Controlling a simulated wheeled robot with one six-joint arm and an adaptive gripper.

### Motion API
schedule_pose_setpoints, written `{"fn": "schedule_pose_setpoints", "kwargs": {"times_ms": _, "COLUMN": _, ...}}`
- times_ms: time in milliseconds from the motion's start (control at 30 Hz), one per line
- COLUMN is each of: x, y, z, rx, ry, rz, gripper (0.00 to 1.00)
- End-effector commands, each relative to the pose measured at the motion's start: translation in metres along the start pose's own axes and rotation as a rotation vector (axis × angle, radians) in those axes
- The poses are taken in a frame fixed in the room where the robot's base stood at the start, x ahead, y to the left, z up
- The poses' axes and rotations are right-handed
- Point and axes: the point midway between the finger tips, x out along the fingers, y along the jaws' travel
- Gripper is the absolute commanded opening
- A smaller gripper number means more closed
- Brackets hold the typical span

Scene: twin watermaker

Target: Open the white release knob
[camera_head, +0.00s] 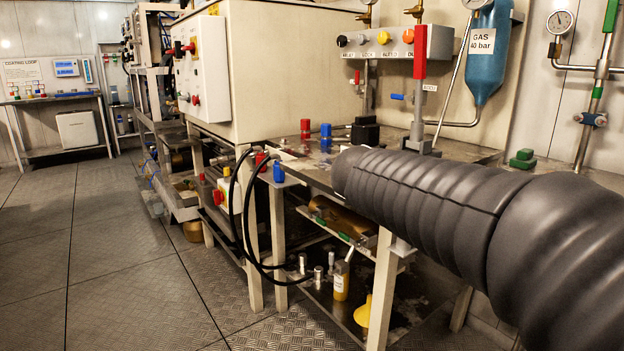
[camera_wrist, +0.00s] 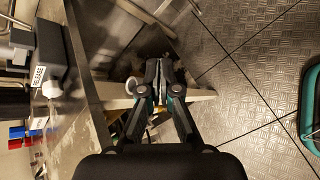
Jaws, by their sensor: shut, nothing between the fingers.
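In the wrist view, a round white knob (camera_wrist: 52,88) sits beside a dark grey box on the bench, near a label that appears to read RELEASE (camera_wrist: 38,76). My gripper (camera_wrist: 163,66) is shut and empty. It appears to the right of the knob in that view, clear of it and beyond the bench edge, with the pale bench frame and floor behind its fingers. I cannot make out the white knob in the head view, where my thick grey arm covers much of the right side. My gripper does not show there.
The bench edge (camera_wrist: 88,80) runs between knob and gripper. In the head view, red (camera_head: 305,128) and blue (camera_head: 326,130) fittings stand on the bench, with black hoses (camera_head: 246,215) at its front. A blue gas cylinder (camera_head: 487,50) hangs behind. Open floor (camera_head: 90,270) lies left.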

Motion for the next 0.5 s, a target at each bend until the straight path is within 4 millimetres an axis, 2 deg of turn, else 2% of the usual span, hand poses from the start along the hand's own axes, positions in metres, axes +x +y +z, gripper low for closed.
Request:
{"fn": "schedule_pose_setpoints", "kwargs": {"times_ms": 33, "x": 0.007, "y": 0.022, "z": -0.015, "rx": -0.115, "ry": -0.059, "rz": 0.044, "gripper": 0.00}}
{"fn": "schedule_pose_setpoints", "kwargs": {"times_ms": 200, "x": 0.003, "y": 0.094, "z": -0.043, "rx": -0.443, "ry": -0.279, "rz": 0.164, "gripper": 0.00}}
{"fn": "schedule_pose_setpoints", "kwargs": {"times_ms": 333, "x": -0.007, "y": 0.131, "z": -0.061, "rx": -0.602, "ry": -0.413, "rz": 0.216, "gripper": 0.00}}
{"fn": "schedule_pose_setpoints", "kwargs": {"times_ms": 500, "x": -0.018, "y": 0.158, "z": -0.079, "rx": -0.719, "ry": -0.528, "rz": 0.249, "gripper": 0.00}}
